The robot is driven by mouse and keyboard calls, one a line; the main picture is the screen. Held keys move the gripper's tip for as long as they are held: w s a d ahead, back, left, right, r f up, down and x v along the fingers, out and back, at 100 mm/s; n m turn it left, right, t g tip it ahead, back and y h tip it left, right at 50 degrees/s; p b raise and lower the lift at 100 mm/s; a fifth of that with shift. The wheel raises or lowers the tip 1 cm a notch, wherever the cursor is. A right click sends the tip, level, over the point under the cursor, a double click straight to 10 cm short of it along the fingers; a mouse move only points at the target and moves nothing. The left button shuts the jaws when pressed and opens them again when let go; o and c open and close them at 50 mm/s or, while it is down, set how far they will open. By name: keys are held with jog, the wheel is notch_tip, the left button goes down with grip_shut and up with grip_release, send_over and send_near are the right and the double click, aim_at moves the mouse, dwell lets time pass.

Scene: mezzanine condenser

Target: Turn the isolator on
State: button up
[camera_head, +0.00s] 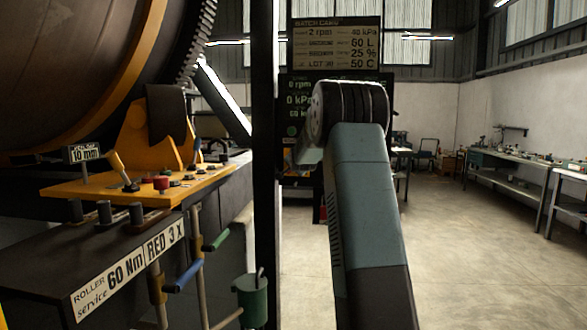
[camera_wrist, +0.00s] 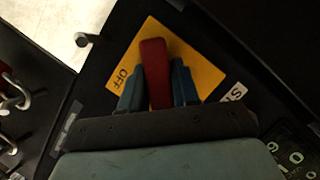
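The isolator shows in the wrist view as a red handle (camera_wrist: 156,72) on a yellow plate (camera_wrist: 203,73). The word OFF is printed on the plate, left of the handle. In the head view my own arm hides the gripper and the isolator.
In the head view, a dark post (camera_head: 265,150) and an orange-topped control console (camera_head: 150,188) stand left. Open floor (camera_head: 450,240) and benches (camera_head: 505,170) lie right.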

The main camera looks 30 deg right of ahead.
jog(key=o, duration=0.3)
jog(key=shift+f, duration=0.45)
jog(key=shift+o, duration=0.4)
jog(key=shift+r, duration=0.2)
jog(key=v, duration=1.3)
jog(key=shift+s+a, duration=0.15)
jog(key=shift+s, duration=0.15)
jog(key=s+a+n+g+y, duration=0.35)
jog(key=s+a+n, duration=0.25)
jog(key=s+a, duration=1.2)
jog(key=s+a+f+n+g, duration=0.1)
jog(key=s+a+f+n, duration=0.1)
jog(key=s, duration=0.7)
jog(key=s+a+f+n+g, duration=0.2)
jog(key=s+f, duration=0.1)
jog(key=s, duration=0.7)
jog(key=s+a+f+n+g+y, duration=0.1)
jog(key=s+a+f+n+g, duration=0.1)
jog(key=s, duration=0.8)
jog(key=shift+s+f+n, duration=0.15)
jog(key=shift+f+n, duration=0.25)
jog(key=shift+f, duration=0.45)
